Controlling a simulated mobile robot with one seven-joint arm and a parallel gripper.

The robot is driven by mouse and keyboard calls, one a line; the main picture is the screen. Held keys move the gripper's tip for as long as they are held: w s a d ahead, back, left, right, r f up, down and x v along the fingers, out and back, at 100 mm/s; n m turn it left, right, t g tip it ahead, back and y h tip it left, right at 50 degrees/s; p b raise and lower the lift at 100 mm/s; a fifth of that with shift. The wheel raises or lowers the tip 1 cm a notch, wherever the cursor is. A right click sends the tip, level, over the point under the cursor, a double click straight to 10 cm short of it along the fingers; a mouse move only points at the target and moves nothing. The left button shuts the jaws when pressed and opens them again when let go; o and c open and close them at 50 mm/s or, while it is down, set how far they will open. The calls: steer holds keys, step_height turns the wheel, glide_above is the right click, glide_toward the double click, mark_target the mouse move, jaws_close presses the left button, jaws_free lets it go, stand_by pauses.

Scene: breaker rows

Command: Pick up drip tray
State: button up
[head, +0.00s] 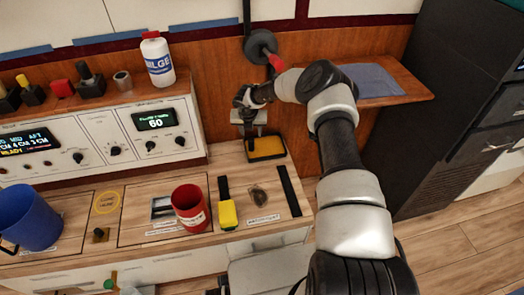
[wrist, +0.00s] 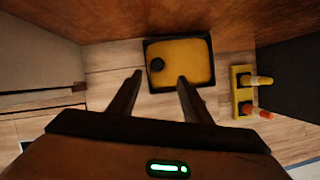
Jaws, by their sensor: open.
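The drip tray appears to be the shallow black-rimmed tray with a yellow inside (head: 267,146). It lies flat on the wooden counter against the back wall, and also shows in the wrist view (wrist: 190,60). A small round dark spot is on its yellow floor, at the left. My gripper (head: 249,144) is above the counter at the tray's left side in the head view. In the wrist view my gripper (wrist: 160,77) has its two fingers apart and empty, pointing toward the tray's near edge. I cannot tell the exact height between fingertips and tray.
A control panel (head: 97,140) with knobs stands left of the tray. A white bottle (head: 158,60) stands on top. A red mug (head: 190,207), yellow-handled tool (head: 227,212) and blue bucket (head: 27,217) are nearer. A yellow block with two capped items (wrist: 242,92) sits right of the tray.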

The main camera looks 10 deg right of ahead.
steer(key=b, duration=0.1)
glide_above(251, 140)
steer(key=s, duration=0.2)
step_height(251, 140, down, 4)
steer(key=shift+f, duration=0.1)
steer(key=x, duration=0.1)
steer(key=b+x, duration=0.1)
steer(key=x, duration=0.1)
steer(key=b+x, duration=0.1)
steer(key=shift+s+a+f, duration=0.1)
steer(key=shift+a+f, duration=0.15)
steer(key=shift+a, duration=0.1)
steer(key=shift+f, duration=0.3)
steer(key=shift+d, duration=0.1)
jaws_close()
steer(key=shift+w+r, duration=0.1)
steer(key=shift+w, duration=0.15)
